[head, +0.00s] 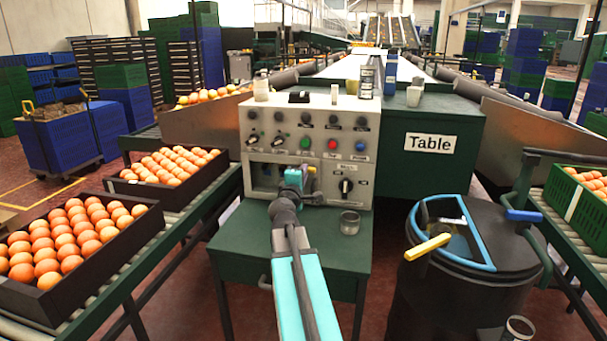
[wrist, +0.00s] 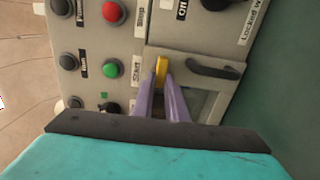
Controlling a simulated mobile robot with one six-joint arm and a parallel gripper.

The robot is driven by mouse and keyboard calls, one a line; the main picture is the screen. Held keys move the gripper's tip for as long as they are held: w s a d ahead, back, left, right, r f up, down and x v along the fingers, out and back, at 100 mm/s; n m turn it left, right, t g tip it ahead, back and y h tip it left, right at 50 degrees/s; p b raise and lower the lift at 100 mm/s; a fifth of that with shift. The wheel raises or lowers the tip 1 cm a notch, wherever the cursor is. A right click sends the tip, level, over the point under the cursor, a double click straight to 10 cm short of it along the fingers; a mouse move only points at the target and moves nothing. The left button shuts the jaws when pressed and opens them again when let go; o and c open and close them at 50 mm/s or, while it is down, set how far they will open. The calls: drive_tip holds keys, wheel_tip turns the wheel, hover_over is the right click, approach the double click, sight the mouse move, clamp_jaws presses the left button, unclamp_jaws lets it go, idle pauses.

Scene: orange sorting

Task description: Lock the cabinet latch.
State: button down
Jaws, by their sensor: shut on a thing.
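The cabinet is a pale grey control box (head: 258,150) on a green stand in the head view. In the wrist view its small door (wrist: 205,110) has a window and a dark curved handle (wrist: 212,69). A yellow latch (wrist: 161,70) sits at the door's edge, left of the handle in that view. My gripper (wrist: 162,84) has its purple fingers closed on the yellow latch. In the head view my gripper (head: 311,178) is at the lower front of the box, and my arm hides part of the door there.
A green Start button (wrist: 110,69) and a red Stop button (wrist: 113,12) are near my fingers. A metal cup (head: 349,222) stands on the green stand (head: 345,252). A dark barrel (head: 450,300) is to the right, and orange crates (head: 140,230) are left.

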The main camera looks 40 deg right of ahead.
drive_tip(key=c, duration=1.8)
unclamp_jaws()
drive_tip(key=shift+o, duration=0.2)
drive_tip(key=shift+s, duration=0.1)
drive_tip(key=b+v, duration=0.1)
drive_tip(key=v, duration=0.4)
drive_tip(key=shift+s+a+f, duration=0.15)
drive_tip(key=shift+a, duration=0.2)
drive_tip(key=b, duration=0.4)
drive_tip(key=shift+s+a, duration=0.2)
drive_tip(key=shift+a, duration=0.1)
drive_tip(key=b+v, duration=0.1)
drive_tip(key=b, duration=0.5)
drive_tip(key=shift+s+a, duration=0.2)
drive_tip(key=shift+a, duration=0.15)
